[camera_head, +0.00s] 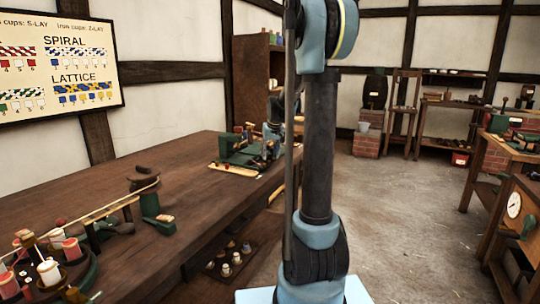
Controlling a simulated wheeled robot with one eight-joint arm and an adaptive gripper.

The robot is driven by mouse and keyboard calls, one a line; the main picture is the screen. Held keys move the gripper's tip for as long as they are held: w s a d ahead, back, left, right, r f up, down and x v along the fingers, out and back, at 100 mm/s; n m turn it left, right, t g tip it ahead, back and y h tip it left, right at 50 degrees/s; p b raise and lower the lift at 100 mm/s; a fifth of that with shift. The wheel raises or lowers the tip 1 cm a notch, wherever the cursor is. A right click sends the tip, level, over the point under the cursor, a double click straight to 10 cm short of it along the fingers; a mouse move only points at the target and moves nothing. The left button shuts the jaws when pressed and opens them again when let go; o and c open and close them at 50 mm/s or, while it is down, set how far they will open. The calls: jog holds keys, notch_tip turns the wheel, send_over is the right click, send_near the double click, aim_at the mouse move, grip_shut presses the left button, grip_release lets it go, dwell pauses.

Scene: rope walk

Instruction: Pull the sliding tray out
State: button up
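A dark shallow tray (214,267) with several small spools shows low under the long table's front edge, and it looks like the sliding tray. Part of my arm's far end, blue-grey and dark, shows behind my upright arm link, near the green device on the table. My gripper's fingers are too small and too hidden to make out.
The long wooden table (150,225) fills the left. Spools (48,271) and a stretched cord lie nearer. Open floor (405,215) lies right of my arm, before a bench (520,205).

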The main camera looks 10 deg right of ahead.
jog(key=v, duration=1.1)
jog(key=shift+r, duration=0.4)
jog(key=shift+s+d, duration=0.1)
jog(key=shift+s, duration=0.05)
notch_tip(320, 180, up, 8)
dwell(0.6)
jog(key=s+f+g, duration=0.1)
jog(key=s+f, duration=1.3)
jog(key=s, duration=0.5)
jog(key=s+f+m+g, duration=0.1)
jog(key=s+f, duration=1.4)
jog(key=s, duration=0.5)
jog(key=shift+d+f+m+h, duration=0.3)
jog(key=shift+d, duration=0.05)
jog(key=shift+s, duration=0.1)
